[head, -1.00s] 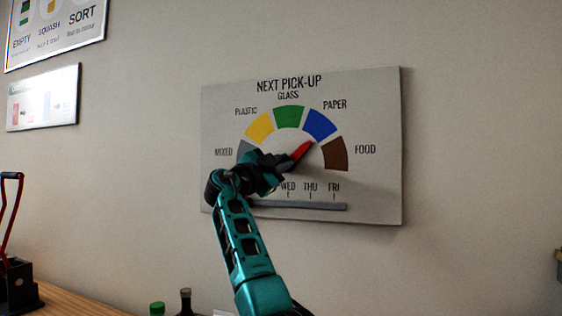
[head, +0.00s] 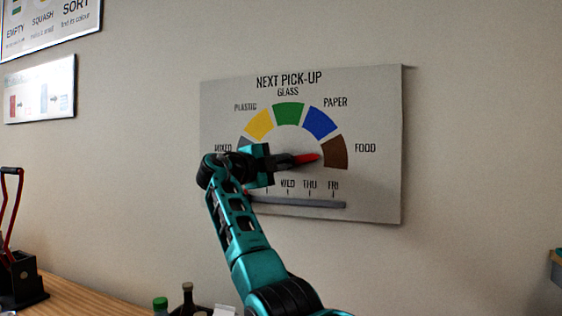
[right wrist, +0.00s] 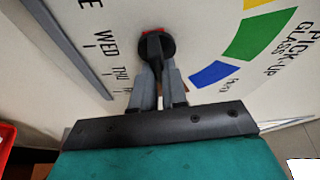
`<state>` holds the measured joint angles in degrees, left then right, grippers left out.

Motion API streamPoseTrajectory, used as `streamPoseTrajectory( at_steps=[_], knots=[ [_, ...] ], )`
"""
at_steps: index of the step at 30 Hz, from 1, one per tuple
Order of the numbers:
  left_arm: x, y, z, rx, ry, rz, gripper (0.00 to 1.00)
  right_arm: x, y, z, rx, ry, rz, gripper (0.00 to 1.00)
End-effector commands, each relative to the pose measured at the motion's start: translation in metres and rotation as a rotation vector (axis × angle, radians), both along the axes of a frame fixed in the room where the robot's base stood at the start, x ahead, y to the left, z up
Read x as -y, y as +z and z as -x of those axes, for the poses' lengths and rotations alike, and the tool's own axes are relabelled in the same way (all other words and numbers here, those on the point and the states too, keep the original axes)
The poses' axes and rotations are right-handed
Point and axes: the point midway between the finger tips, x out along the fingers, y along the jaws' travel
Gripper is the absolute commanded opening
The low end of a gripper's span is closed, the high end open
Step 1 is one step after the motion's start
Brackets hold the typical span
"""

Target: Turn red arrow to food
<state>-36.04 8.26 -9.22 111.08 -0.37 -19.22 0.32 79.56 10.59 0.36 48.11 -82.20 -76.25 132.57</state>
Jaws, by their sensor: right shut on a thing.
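The red arrow (head: 307,159) is on the dial of the NEXT PICK-UP board (head: 385,120). It lies nearly level, its tip pointing right at the brown FOOD sector (head: 336,152). My right gripper (head: 282,162) is in front of the dial's centre, shut on the arrow's dark grip. In the right wrist view, the fingers (right wrist: 158,88) close on this dark grip at a round black hub, with a little red (right wrist: 152,31) showing behind it. The gripper hides the hub in the head view. My left gripper is not in view.
A grey slider rail (head: 300,202) with day names runs below the dial. A wooden counter (head: 85,302) at lower left holds a black device with red handles (head: 15,255) and bottles (head: 187,298). Wall right of the board is clear.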

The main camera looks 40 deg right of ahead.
Motion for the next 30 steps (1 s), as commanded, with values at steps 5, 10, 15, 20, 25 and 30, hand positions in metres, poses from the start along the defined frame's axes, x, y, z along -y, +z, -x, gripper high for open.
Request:
streamPoseTrajectory(
  at_steps=[5, 10, 15, 20, 25, 30],
  knots=[
    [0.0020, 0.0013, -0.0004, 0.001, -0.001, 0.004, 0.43, -0.0003, -0.0010, -0.0006, 0.003, 0.003, -0.005, 0.00],
    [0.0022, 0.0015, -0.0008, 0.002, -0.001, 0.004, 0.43, -0.0004, -0.0011, -0.0008, 0.002, 0.003, -0.005, 0.00],
    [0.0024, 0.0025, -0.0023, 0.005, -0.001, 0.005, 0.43, -0.0004, -0.0010, -0.0007, 0.002, 0.003, -0.004, 0.25],
    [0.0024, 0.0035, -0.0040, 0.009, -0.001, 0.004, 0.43, -0.0002, -0.0006, -0.0006, 0.002, 0.003, -0.003, 0.38],
    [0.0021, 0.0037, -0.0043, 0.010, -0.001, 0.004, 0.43, -0.0001, -0.0004, -0.0004, 0.002, 0.002, -0.002, 0.38],
    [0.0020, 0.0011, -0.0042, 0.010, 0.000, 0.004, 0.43, -0.0097, -0.0019, -0.0005, 0.003, 0.004, -0.001, 0.38]
  ],
)
